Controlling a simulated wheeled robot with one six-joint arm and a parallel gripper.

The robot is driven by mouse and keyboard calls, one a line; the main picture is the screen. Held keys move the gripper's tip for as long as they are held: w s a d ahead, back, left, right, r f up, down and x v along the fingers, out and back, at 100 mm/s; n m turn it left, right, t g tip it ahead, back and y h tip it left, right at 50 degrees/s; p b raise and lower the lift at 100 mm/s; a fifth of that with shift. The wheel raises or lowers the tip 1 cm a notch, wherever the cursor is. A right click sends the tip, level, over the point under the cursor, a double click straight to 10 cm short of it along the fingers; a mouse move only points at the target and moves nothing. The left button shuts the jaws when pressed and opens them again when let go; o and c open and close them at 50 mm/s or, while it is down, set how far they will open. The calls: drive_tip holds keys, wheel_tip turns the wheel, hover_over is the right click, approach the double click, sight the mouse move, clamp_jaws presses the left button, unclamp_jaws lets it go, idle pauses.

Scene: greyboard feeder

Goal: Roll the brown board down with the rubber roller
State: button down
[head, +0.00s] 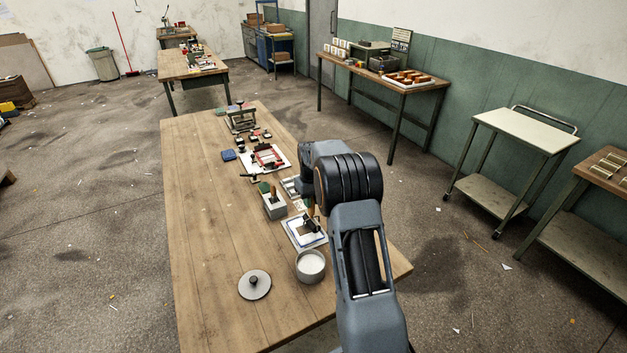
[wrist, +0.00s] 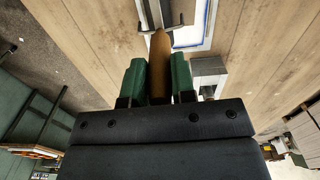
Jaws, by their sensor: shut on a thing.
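My gripper (wrist: 157,80) has its green finger pads closed on the brown wooden handle (wrist: 160,55) of the roller. The roller's metal frame (wrist: 165,26) is beyond the handle, at the top of the wrist view. In the head view the roller (head: 311,226) shows dark, at a white, blue-edged tray (head: 293,238); I cannot tell whether it touches the tray. The tray's edge also shows in the wrist view (wrist: 203,24). My arm partly hides the gripper in the head view. I cannot make out the brown board for certain in either view.
A grey box (head: 273,207) holding something green and brown stands just beyond the tray. A round pot (head: 310,266) and a lid (head: 254,285) are nearer. A red and white fixture (head: 267,157) lies farther back. The table's left side (head: 195,220) is clear.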

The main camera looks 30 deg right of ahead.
wheel_tip(320, 180, up, 3)
drive_tip(key=shift+a+f+p, duration=0.1)
drive_tip(key=shift+a+p, duration=0.05)
drive_tip(key=shift+p, duration=0.35)
drive_tip(key=shift+r+p, duration=1.55)
drive_tip(key=shift+r, duration=0.8)
